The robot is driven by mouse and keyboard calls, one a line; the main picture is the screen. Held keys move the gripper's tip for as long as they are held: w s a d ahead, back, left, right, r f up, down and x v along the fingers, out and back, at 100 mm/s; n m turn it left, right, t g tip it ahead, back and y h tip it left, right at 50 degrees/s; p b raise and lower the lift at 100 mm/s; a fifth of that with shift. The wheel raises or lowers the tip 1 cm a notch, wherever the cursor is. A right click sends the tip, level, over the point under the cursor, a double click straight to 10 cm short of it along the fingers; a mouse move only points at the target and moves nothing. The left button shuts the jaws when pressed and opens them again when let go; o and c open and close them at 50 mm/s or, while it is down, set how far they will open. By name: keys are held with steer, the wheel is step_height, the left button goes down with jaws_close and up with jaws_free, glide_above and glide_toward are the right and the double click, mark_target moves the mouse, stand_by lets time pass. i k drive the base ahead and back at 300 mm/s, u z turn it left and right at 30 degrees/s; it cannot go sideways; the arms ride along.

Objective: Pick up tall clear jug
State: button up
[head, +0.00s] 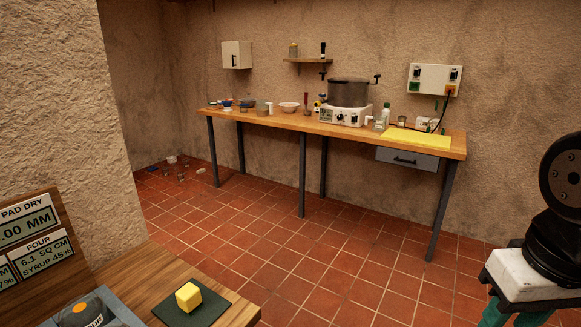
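I cannot make out the tall clear jug for sure. The long wooden bench (285,124) against the far wall carries several small vessels. A small pale, see-through vessel (380,123) stands right of the white heater, but it is too small to tell whether it is the jug. My gripper is not in view; only a black and white part of my own body shows at the right edge.
A dark pot (348,92) sits on a white heater (345,117). Near it are a pink bowl (289,106) and yellow mat (418,139). A nearer wooden surface (150,262) holds a yellow block (188,297). Small items litter the far-left floor; the middle tiles are clear.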

mark_target(263, 107)
steer(key=z, duration=0.2)
steer(key=i, duration=2.15)
steer(key=u, duration=0.35)
steer(key=i, duration=2.2)
steer(key=u, duration=0.7)
steer(key=i, duration=0.6)
steer(key=u, duration=0.1)
